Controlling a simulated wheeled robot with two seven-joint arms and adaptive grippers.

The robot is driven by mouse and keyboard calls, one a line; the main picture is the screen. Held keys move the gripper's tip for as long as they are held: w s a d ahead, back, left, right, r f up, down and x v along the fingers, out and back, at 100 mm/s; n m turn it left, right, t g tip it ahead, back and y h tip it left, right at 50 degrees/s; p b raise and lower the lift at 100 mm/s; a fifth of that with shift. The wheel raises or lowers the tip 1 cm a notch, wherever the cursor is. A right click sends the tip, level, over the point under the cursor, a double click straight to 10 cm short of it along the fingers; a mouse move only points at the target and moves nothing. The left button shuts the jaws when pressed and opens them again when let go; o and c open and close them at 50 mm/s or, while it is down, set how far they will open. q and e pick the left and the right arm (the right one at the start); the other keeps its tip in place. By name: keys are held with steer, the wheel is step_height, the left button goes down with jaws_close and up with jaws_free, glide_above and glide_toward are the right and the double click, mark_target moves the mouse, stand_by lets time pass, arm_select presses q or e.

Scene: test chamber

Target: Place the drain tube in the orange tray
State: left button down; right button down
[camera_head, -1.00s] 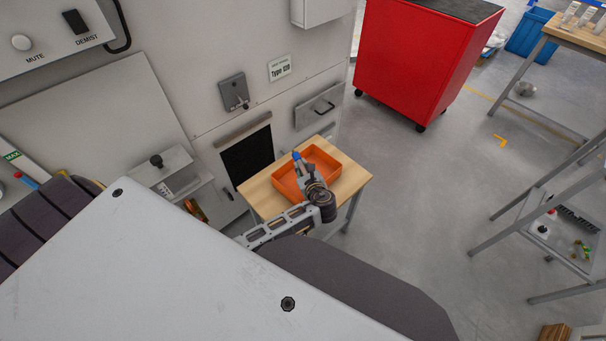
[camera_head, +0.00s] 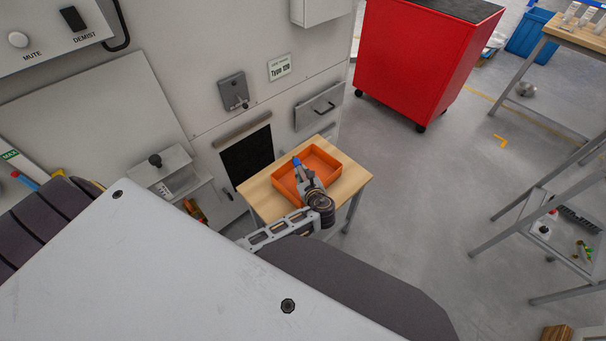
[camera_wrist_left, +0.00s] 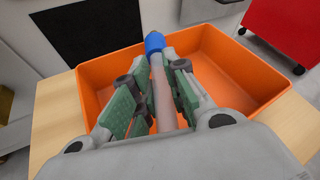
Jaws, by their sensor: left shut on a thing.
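The drain tube (camera_wrist_left: 163,98) is a pale, translucent tube with a blue end (camera_wrist_left: 155,42). My left gripper (camera_wrist_left: 159,72) is shut on it, with green-padded fingers on both sides. In the head view the blue end (camera_head: 296,161) shows at the tip of my left gripper (camera_head: 302,174). The orange tray (camera_head: 325,159) sits on a small wooden table, and the gripper and tube are over its left part. In the left wrist view the open tray (camera_wrist_left: 232,72) spreads around and below the tube. I cannot tell whether the tube touches the tray. My right gripper is not in view.
The small wooden table (camera_head: 262,198) stands against a grey machine panel (camera_head: 225,65). A red cabinet (camera_head: 415,60) is at the back. A metal rack (camera_head: 545,230) stands at the right. The floor between table and rack is clear.

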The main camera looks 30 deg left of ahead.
arm_select(q)
steer(key=shift+f, duration=0.25)
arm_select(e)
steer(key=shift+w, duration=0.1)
arm_select(q)
steer(key=c, duration=1.4)
jaws_free()
steer(key=shift+r, duration=0.15)
